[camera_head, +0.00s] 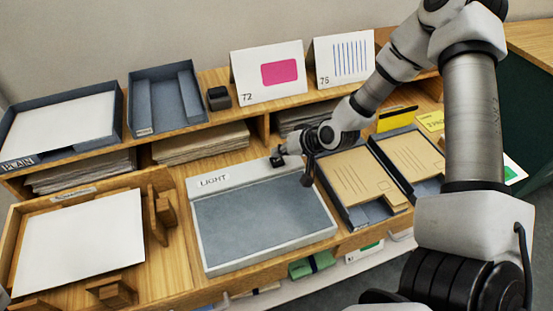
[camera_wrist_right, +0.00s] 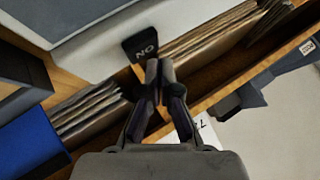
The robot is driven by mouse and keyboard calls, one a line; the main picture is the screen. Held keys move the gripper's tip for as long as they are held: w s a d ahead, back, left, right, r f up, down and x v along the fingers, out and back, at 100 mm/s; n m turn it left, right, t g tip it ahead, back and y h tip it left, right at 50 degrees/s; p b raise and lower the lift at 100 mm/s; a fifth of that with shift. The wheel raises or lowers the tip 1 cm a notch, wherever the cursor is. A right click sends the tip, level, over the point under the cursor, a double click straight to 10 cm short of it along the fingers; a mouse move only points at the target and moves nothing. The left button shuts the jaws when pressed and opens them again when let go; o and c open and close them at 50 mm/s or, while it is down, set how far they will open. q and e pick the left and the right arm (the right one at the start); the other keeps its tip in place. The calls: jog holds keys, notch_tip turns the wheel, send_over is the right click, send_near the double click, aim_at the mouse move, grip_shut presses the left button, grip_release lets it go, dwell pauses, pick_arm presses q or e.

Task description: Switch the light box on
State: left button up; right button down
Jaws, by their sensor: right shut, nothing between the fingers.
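The light box (camera_head: 265,226) has a pale frame marked LIGHT at its back left and a dull blue-grey panel that shows no glow. Its black switch (camera_head: 277,158) is at the back right of the frame. In the right wrist view the switch (camera_wrist_right: 141,46) is a dark tab with white letters ON, seen upside down. My right gripper (camera_wrist_right: 160,68) is shut and empty, its fingertips right beside the switch's edge; I cannot tell whether they touch it. In the head view this gripper (camera_head: 291,150) is at the box's back right corner. My left gripper is not in view.
A wooden tray (camera_head: 158,268) with a white sheet (camera_head: 80,240) stands left of the box. Brown envelopes (camera_head: 355,182) lie in trays on the right.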

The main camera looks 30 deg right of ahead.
aim_at(279, 161)
jog(key=shift+f+b, duration=0.4)
jog(key=shift+f, duration=0.3)
dwell(0.4)
jog(key=shift+r+p, duration=0.45)
jog(key=shift+r, duration=0.3)
jog(key=shift+r, duration=0.1)
notch_tip(279, 161, up, 6)
jog(key=p, duration=0.5)
